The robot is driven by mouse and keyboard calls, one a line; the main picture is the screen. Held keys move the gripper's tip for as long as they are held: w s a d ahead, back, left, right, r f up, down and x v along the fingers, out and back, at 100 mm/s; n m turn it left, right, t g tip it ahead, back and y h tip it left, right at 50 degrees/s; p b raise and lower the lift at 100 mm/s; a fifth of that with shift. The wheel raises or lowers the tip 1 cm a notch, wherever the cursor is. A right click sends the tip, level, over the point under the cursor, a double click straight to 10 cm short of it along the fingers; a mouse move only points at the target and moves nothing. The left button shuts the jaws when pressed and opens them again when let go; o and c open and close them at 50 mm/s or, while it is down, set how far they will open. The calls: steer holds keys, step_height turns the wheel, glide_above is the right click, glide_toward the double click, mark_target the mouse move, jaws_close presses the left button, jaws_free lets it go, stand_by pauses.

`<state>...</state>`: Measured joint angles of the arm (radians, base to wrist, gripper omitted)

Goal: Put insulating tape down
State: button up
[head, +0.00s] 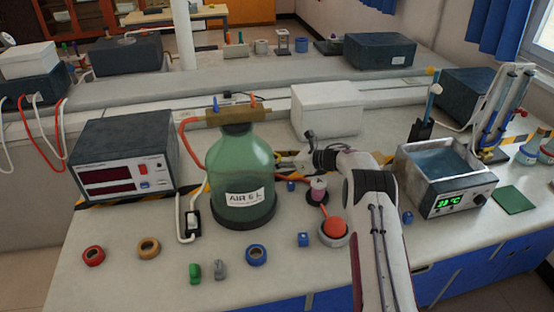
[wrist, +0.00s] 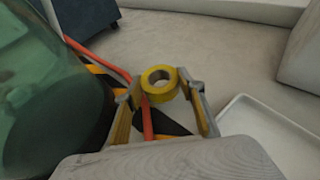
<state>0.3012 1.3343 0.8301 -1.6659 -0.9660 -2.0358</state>
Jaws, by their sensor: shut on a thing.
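A yellow roll of insulating tape (wrist: 147,88) sits between the two fingertips of my gripper (wrist: 160,91) in the wrist view, its hole facing the camera. My gripper is shut on it. In the head view my gripper (head: 287,158) is behind and right of the green bottle (head: 240,165), and the yellow roll cannot be made out there. Other tape rolls lie at the front of the bench: a red one (head: 93,263), a tan one (head: 141,251) and a blue one (head: 249,255).
The green bottle stands close to my gripper's left, with a red hose (wrist: 97,60) beside it. A white tray (wrist: 283,122) lies at right in the wrist view. A white box (head: 327,113) stands behind my arm. A water bath (head: 448,185) is to the right.

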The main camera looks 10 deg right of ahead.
steer(key=shift+f, duration=0.7)
steer(key=o, duration=1)
steer(key=shift+s, duration=0.1)
steer(key=shift+c, duration=0.2)
steer(key=shift+f, duration=0.15)
steer(key=shift+d+r, duration=0.15)
steer(key=shift+r, duration=0.55)
steer(key=shift+s+d+r, duration=0.4)
steer(key=shift+s+d, duration=0.05)
steer(key=shift+v, duration=5.15)
steer(key=shift+r, duration=0.1)
